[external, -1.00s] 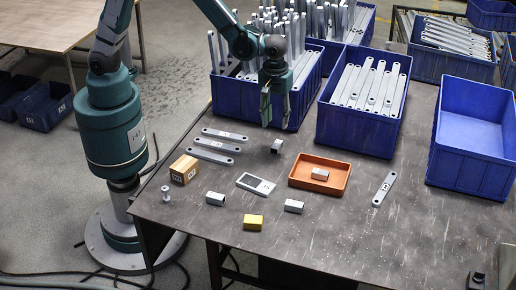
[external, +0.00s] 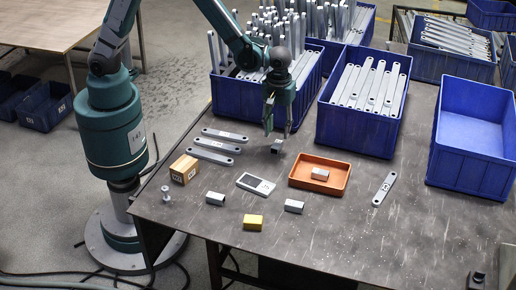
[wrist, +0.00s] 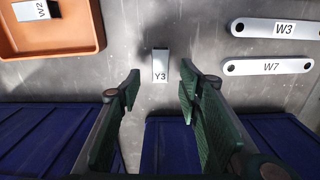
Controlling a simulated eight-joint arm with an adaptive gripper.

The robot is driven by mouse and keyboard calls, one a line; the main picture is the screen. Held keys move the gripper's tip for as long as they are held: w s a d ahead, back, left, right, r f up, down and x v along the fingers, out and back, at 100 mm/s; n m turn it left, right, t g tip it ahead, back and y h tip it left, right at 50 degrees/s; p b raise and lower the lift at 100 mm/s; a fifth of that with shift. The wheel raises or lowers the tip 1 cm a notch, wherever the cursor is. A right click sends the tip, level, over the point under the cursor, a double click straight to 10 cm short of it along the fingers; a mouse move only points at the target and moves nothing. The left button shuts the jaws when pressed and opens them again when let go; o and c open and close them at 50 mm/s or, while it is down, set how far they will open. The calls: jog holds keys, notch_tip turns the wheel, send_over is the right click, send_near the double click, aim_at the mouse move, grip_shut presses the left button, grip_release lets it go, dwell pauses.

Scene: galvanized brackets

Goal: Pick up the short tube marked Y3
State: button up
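The short tube marked Y3 (external: 277,146) is a small grey metal piece on the table, left of the orange tray. In the wrist view the tube (wrist: 160,62) shows its Y3 label and lies centred ahead of the gap between my fingers. My gripper (external: 278,134) points down just above the tube. In the wrist view its two green-padded fingers (wrist: 161,74) are spread apart with nothing between the pads. I cannot tell from these views exactly how far the tips are above the table.
The orange tray (external: 336,186) holds a tube marked W2 (wrist: 36,10). Flat brackets W3 (wrist: 276,29) and W7 (wrist: 268,66) lie on the other side. Blue crates of bars (external: 340,128) stand close behind the gripper. Other small blocks, including a yellow one (external: 253,222), lie in front.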

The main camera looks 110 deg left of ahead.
aim_at(277, 144)
jog(key=shift+f, duration=0.25)
jog(key=shift+d+f+b, duration=0.1)
jog(key=shift+f+b, duration=0.8)
jog(key=shift+f, duration=1.65)
jog(key=c, duration=1)
